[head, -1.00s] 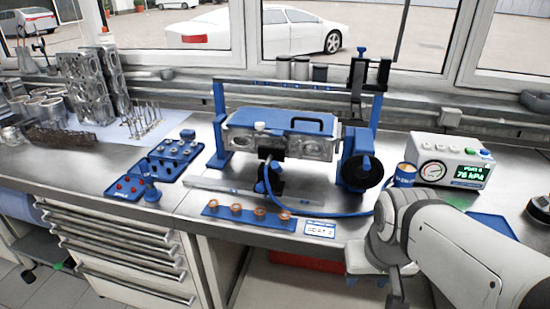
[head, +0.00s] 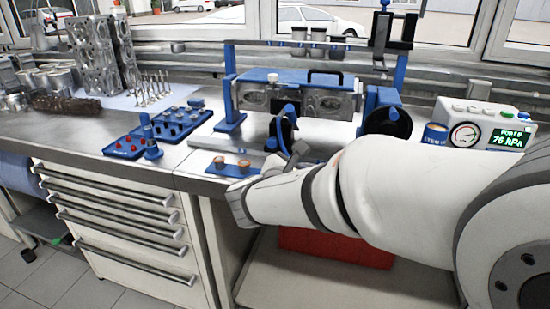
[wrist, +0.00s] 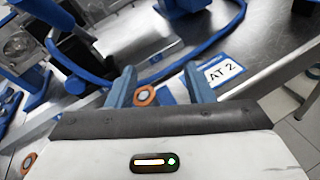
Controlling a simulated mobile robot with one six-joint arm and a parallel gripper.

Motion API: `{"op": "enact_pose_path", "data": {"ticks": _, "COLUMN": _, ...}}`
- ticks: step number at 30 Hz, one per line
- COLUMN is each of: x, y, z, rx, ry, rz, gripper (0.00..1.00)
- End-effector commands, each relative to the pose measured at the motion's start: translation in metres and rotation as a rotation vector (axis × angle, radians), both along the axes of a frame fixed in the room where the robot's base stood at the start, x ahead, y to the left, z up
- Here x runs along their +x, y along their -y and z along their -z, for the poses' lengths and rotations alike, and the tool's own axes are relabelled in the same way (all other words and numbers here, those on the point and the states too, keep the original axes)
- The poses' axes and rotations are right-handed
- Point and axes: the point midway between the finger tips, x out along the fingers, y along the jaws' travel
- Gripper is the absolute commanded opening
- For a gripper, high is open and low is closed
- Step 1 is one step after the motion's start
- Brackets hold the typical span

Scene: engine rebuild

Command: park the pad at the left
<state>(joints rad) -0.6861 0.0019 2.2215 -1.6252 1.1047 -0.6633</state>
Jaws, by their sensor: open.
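The pad, a dark block on a blue and black carriage (head: 284,128), stands in front of the silver engine head (head: 312,104), about mid-length. A blue hose (wrist: 222,35) curves beside it in the wrist view, where the dark and blue carriage (wrist: 76,52) is at upper left. My gripper (wrist: 160,88) is open, with its two blue fingers apart above the bench front. An orange ring (wrist: 143,96) shows between the fingers, below them and not held.
A metal rail (head: 228,164) runs in front of the head. A blue strip (head: 226,172) with orange rings lies nearer the edge. Blue trays (head: 126,147) with small parts stand at left. A gauge box (head: 482,127) reading 76 kPa stands at right.

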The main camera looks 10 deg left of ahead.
Motion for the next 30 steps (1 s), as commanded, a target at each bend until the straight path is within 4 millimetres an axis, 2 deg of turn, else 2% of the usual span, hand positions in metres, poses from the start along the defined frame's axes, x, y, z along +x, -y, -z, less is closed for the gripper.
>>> {"op": "enact_pose_path", "data": {"ticks": 1, "x": 0.006, "y": -0.029, "z": 0.011, "rx": -0.088, "ry": 0.024, "rz": -0.088, "gripper": 0.47}}
{"op": "enact_pose_path", "data": {"ticks": 3, "x": 0.010, "y": -0.061, "z": 0.009, "rx": -0.192, "ry": 0.059, "rz": -0.184, "gripper": 0.47}}
{"op": "enact_pose_path", "data": {"ticks": 6, "x": 0.012, "y": -0.093, "z": 0.006, "rx": -0.294, "ry": 0.102, "rz": -0.274, "gripper": 0.47}}
{"op": "enact_pose_path", "data": {"ticks": 9, "x": 0.013, "y": -0.109, "z": 0.004, "rx": -0.344, "ry": 0.124, "rz": -0.316, "gripper": 0.47}}
{"op": "enact_pose_path", "data": {"ticks": 14, "x": 0.027, "y": -0.109, "z": 0.002, "rx": -0.356, "ry": 0.130, "rz": -0.324, "gripper": 0.47}}
{"op": "enact_pose_path", "data": {"ticks": 24, "x": 0.078, "y": -0.098, "z": 0.002, "rx": -0.353, "ry": 0.129, "rz": -0.322, "gripper": 0.47}}
{"op": "enact_pose_path", "data": {"ticks": 30, "x": 0.088, "y": -0.097, "z": 0.002, "rx": -0.353, "ry": 0.129, "rz": -0.323, "gripper": 0.47}}
